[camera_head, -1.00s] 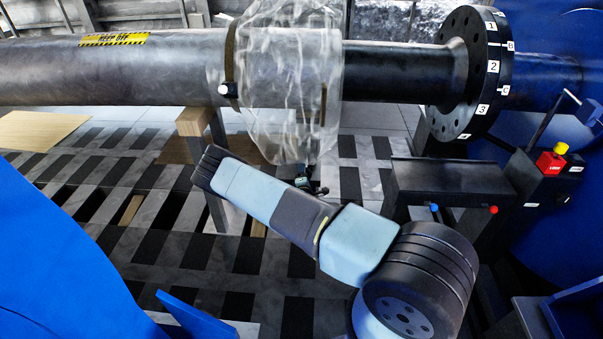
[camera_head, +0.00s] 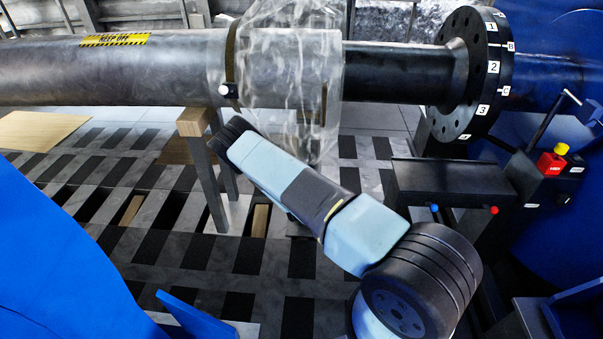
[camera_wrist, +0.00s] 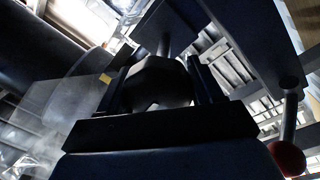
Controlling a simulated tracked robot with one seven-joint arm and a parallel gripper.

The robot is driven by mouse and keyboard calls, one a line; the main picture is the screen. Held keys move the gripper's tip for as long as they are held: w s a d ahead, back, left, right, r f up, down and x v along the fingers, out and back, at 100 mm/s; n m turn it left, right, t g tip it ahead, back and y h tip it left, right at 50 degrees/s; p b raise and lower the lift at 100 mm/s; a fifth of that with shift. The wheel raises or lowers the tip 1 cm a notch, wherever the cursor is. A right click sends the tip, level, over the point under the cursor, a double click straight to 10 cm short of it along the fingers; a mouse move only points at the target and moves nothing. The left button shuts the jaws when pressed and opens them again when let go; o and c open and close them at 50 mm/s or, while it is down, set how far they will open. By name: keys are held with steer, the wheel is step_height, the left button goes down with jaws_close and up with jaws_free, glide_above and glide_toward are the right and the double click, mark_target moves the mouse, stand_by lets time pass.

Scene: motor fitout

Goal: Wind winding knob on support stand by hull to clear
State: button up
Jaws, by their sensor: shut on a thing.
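In the wrist view my gripper (camera_wrist: 160,72) has a finger on either side of a dark, faceted knob (camera_wrist: 157,88) and is shut on it. A thin shaft (camera_wrist: 165,45) rises behind the knob toward a dark blue beam. In the head view my arm reaches up and left, and its links hide my gripper and the knob. A black support stand (camera_head: 447,178) stands under the shaft beside the blue hull (camera_head: 560,60). Whether the knob belongs to this stand cannot be told from the head view.
A lever with a red ball (camera_wrist: 287,158) is close at the right in the wrist view. A grey pipe (camera_head: 120,75) with a clear plastic wrap (camera_head: 290,70) runs above my arm to a black numbered flange (camera_head: 480,70). A wood-topped trestle (camera_head: 194,122) stands left.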

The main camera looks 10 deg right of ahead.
steer(key=m, duration=0.4)
steer(key=shift+a+f, duration=0.15)
steer(key=shift+a, duration=0.05)
steer(key=m, duration=0.3)
steer(key=shift+m+g, duration=0.3)
steer(key=shift+m, duration=0.1)
steer(key=shift+c, duration=0.2)
steer(key=m, duration=0.5)
steer(key=shift+a+m, duration=0.1)
steer(key=shift+m, duration=0.3)
steer(key=o, duration=1)
steer(key=shift+d+g+h, duration=0.25)
steer(key=shift+g+h, duration=0.05)
steer(key=shift+o, duration=0.2)
steer(key=shift+s, duration=0.15)
steer(key=v, duration=1.3)
steer(key=shift+s, duration=0.2)
